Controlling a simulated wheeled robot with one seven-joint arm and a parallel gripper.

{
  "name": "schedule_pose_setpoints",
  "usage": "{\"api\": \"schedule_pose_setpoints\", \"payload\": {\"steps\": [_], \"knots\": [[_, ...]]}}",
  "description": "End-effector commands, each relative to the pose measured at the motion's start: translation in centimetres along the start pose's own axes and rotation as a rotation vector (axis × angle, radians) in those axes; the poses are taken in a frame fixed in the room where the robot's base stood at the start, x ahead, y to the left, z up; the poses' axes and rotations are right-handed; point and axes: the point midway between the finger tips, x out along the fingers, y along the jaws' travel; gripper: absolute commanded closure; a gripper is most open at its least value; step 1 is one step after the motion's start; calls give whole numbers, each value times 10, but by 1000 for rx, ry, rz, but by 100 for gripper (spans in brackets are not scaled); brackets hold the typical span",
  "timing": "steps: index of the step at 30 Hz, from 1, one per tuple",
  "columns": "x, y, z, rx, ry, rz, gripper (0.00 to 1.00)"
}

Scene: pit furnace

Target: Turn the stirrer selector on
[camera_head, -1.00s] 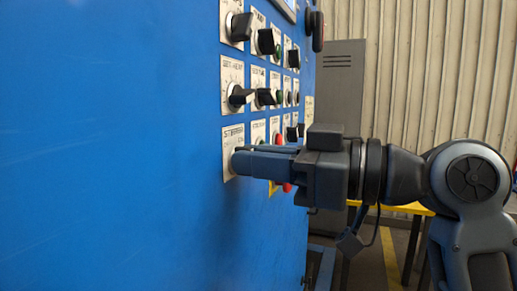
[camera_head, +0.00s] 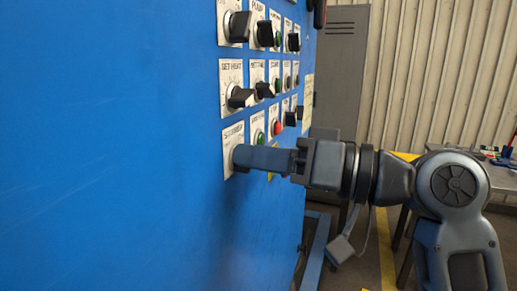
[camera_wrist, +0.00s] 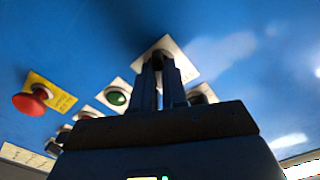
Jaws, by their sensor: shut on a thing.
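The stirrer selector's white label plate (camera_head: 231,139) is at the lower left of the blue panel in the head view. The plate also shows in the wrist view (camera_wrist: 180,50). My gripper (camera_head: 240,158) reaches the panel from the right with its fingers at this plate. In the wrist view, my gripper (camera_wrist: 158,66) is shut on the dark selector knob (camera_wrist: 158,57). The fingers hide most of the knob, so its exact angle cannot be told.
Rows of black selectors, such as the set heat knob (camera_head: 240,97), sit above on the blue panel (camera_head: 120,150). A green button (camera_wrist: 116,97) and a red mushroom button (camera_wrist: 30,102) are close by. A grey cabinet (camera_head: 338,80) stands behind. The panel's left side is bare.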

Motion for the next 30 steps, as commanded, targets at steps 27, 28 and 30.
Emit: {"api": "schedule_pose_setpoints", "payload": {"steps": [27,28,30], "knots": [[0,0,0,17,1,0,62],[0,0,0,17,1,0,62],[-1,0,0,17,1,0,62]]}}
